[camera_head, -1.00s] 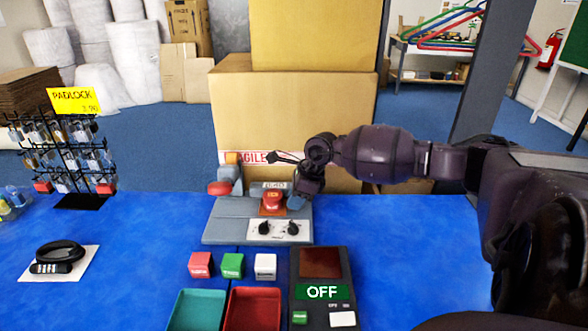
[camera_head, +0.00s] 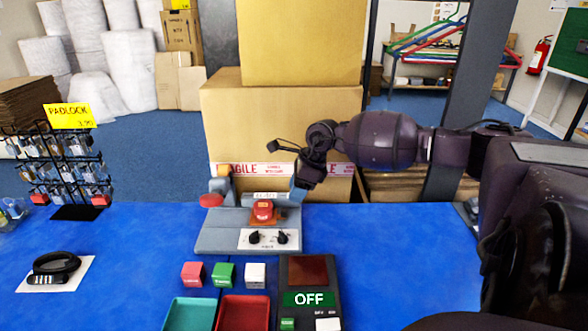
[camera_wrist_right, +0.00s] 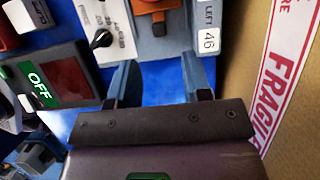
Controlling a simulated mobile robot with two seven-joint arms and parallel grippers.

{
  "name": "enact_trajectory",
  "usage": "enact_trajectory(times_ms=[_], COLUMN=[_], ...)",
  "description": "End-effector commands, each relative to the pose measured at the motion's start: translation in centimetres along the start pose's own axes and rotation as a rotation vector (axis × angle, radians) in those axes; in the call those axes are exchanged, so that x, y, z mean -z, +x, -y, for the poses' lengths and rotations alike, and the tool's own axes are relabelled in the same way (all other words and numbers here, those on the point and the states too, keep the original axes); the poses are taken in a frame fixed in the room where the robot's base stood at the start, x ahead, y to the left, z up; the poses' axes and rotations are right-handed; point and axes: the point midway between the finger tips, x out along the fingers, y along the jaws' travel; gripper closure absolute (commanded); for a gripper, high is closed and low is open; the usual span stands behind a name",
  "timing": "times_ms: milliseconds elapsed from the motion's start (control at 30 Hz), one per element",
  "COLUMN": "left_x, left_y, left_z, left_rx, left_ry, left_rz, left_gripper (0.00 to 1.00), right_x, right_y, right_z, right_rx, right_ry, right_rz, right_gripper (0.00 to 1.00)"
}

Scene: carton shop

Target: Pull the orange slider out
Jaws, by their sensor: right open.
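A grey fixture (camera_head: 213,237) stands on the blue table in the head view. In the right wrist view an orange piece (camera_wrist_right: 146,6) shows at the top edge, partly cut off. My right gripper (camera_head: 297,192) is at the fixture's back right corner. In the wrist view its fingers (camera_wrist_right: 160,80) are apart with nothing held between them. The orange piece lies beyond the fingertips. My left gripper is not in view.
A large carton (camera_head: 281,125) marked FRAGILE stands close behind the fixture. In front are several small cubes (camera_head: 223,274), trays (camera_head: 243,312) and a panel reading OFF (camera_head: 308,299). A padlock rack (camera_head: 69,175) stands at left. The table between rack and fixture is clear.

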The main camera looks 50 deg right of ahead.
Motion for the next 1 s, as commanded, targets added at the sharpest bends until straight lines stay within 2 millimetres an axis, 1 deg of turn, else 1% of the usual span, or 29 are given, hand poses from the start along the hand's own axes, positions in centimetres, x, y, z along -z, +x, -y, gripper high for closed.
enact_trajectory(times_ms=[33,100,300,667,933,1000], left_x=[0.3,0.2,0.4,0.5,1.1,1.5], left_y=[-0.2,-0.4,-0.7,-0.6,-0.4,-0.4], left_z=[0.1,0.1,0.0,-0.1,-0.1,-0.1], left_rx=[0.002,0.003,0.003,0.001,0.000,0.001], left_ry=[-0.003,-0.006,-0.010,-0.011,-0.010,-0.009], left_rz=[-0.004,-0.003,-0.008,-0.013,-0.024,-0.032], left_gripper=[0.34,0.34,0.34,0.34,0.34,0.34], right_x=[-0.1,-0.1,0.0,0.1,0.1,-0.1], right_y=[-1.3,-2.2,-3.5,-3.5,-3.5,-3.9], right_z=[0.0,0.0,0.0,0.0,0.0,0.0], right_rx=[0.005,0.004,0.000,-0.002,-0.001,0.002], right_ry=[-0.002,-0.001,0.000,0.001,0.001,0.000], right_rz=[0.003,0.002,-0.001,-0.003,-0.002,0.002], right_gripper=[0.55,0.55,0.55,0.55,0.55,0.55])
